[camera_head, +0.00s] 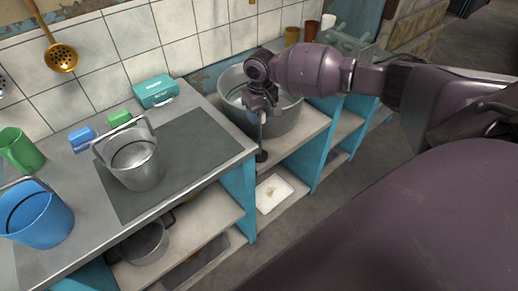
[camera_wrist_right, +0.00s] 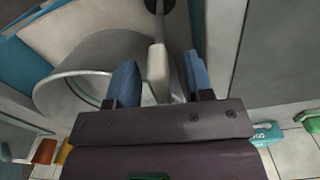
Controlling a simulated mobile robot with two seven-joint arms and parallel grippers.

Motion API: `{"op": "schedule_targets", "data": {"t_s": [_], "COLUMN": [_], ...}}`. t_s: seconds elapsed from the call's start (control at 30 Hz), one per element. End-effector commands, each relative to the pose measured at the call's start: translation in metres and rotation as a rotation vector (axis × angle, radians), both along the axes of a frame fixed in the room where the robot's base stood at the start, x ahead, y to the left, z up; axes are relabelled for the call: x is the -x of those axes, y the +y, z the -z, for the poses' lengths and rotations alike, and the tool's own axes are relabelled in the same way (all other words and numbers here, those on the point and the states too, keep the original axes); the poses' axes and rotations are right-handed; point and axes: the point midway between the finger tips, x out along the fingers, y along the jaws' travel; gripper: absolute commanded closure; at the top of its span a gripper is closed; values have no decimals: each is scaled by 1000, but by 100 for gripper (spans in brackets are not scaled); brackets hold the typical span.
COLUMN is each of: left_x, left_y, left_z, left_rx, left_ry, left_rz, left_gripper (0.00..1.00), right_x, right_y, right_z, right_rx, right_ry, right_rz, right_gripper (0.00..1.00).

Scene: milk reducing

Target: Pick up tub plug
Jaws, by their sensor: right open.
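The tub plug (camera_head: 262,155) shows in the head view as a dark disc on a thin rod just below my right gripper (camera_head: 262,112), at the front of the large metal tub (camera_head: 285,121). In the right wrist view the plug's pale handle (camera_wrist_right: 157,72) lies between the two blue fingers of my right gripper (camera_wrist_right: 160,82), with a gap on each side. The fingers are open. The rod and dark disc run to the top edge of that view. What supports the plug is not clear. My left gripper is in neither view.
A metal bucket (camera_head: 136,160) stands on the counter, with a blue bucket (camera_head: 38,218), a green mug (camera_head: 20,150) and a teal box (camera_head: 155,91). A pot (camera_head: 145,242) and a white tray (camera_head: 272,193) sit on lower shelves. Several cups stand behind the tub.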

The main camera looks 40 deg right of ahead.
Motion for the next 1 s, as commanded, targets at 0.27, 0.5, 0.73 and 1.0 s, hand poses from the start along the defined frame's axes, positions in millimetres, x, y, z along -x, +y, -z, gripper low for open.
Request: {"op": "schedule_targets", "data": {"t_s": [0.27,0.5,0.73,1.0], "left_x": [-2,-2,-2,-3], "left_y": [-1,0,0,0], "left_z": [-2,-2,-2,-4], "left_rx": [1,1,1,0], "left_ry": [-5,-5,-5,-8], "left_rz": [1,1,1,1], "left_gripper": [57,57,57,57], "right_x": [0,0,0,-1], "right_y": [0,0,0,0], "right_z": [0,0,-1,-6], "right_rx": [0,0,0,-1], "right_ry": [-2,-2,-2,-4], "right_rz": [0,0,0,0], "right_gripper": [62,99,100,100]}}
